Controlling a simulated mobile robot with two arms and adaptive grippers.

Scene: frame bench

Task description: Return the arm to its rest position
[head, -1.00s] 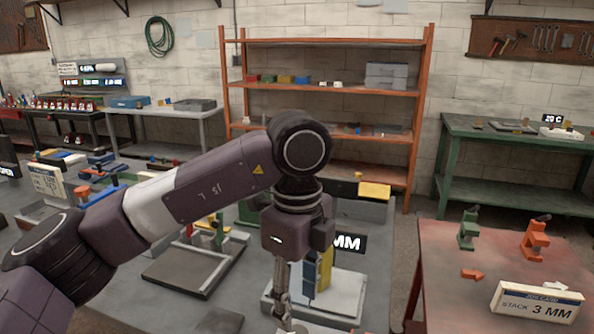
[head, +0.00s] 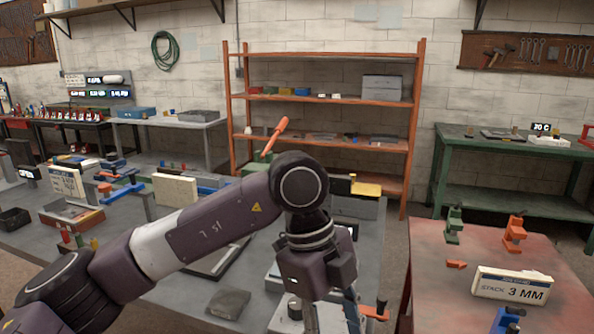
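My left arm comes in from the left across the grey bench (head: 150,290). Its wrist bends downward in the lower middle of the head view. My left gripper (head: 308,318) points down over the bench and is cut off by the bottom edge. Its fingertips are out of frame, so its opening does not show. A blue part and an orange-handled clamp (head: 374,312) show just right of it; I cannot tell whether it touches them. My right gripper is not in view.
A red table (head: 430,270) at the right holds a "3 MM" card (head: 512,286), a green clamp (head: 454,224) and an orange clamp (head: 514,234). An orange-handled tool (head: 275,138) rises behind my arm. A beige block (head: 175,189) and a blue clamp (head: 128,193) stand left. A floor gap separates the tables.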

